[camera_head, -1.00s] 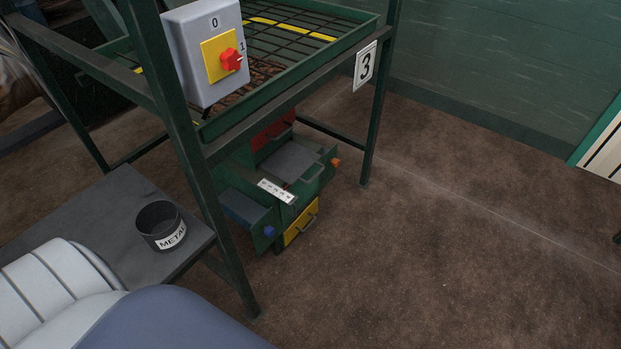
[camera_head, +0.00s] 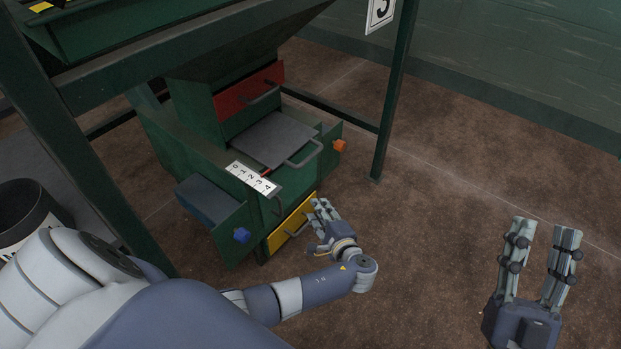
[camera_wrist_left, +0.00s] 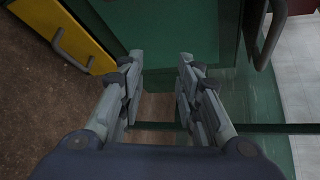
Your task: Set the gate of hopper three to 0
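Hopper three is a green frame and funnel (camera_head: 215,55), with its number sign (camera_head: 380,12) partly cut off at the top. Under the funnel a flat grey gate plate (camera_head: 275,140) with a bar handle (camera_head: 304,155) sticks out. A white scale marked 0 to 4 (camera_head: 252,178) lies beside it, its 0 at the far end. My left gripper (camera_head: 321,213) is open and empty, below the plate and close to the yellow panel (camera_head: 297,222). In the left wrist view its fingers (camera_wrist_left: 160,75) are apart. My right gripper (camera_head: 541,238) is open and empty at the right.
A red panel with a handle (camera_head: 250,92) is above the plate. A blue-grey tray (camera_head: 208,200), a blue knob (camera_head: 242,235) and an orange knob (camera_head: 339,146) sit on the green body. A frame leg (camera_head: 395,90) stands behind right. The brown floor (camera_head: 450,180) at right is clear.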

